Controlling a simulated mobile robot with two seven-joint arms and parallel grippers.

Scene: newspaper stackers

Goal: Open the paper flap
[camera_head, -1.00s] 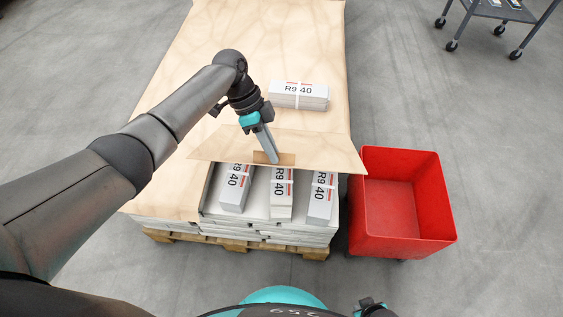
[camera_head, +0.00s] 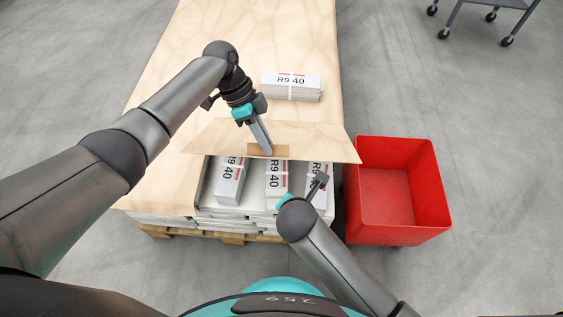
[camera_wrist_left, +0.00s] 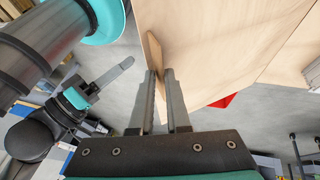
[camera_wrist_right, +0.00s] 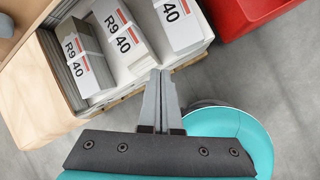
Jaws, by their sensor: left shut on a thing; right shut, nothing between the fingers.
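The paper flap (camera_head: 310,143) is a tan sheet lifted at the near end of the paper-covered stack, with bundles showing under it. My left gripper (camera_head: 268,150) is shut on the flap at a darker brown strip on its near edge. In the left wrist view the fingers (camera_wrist_left: 160,75) close on that strip (camera_wrist_left: 152,50). My right gripper is shut and empty; its fingertips (camera_wrist_right: 160,72) show in the right wrist view, in front of the bundles.
White bundles marked R9 40 (camera_head: 231,182) lie under the flap. One more bundle (camera_head: 291,86) lies on top of the tan paper cover (camera_head: 200,125). A wooden pallet (camera_head: 175,232) is underneath. An empty red bin (camera_head: 400,230) stands to the right. A grey cart (camera_head: 485,5) is far right.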

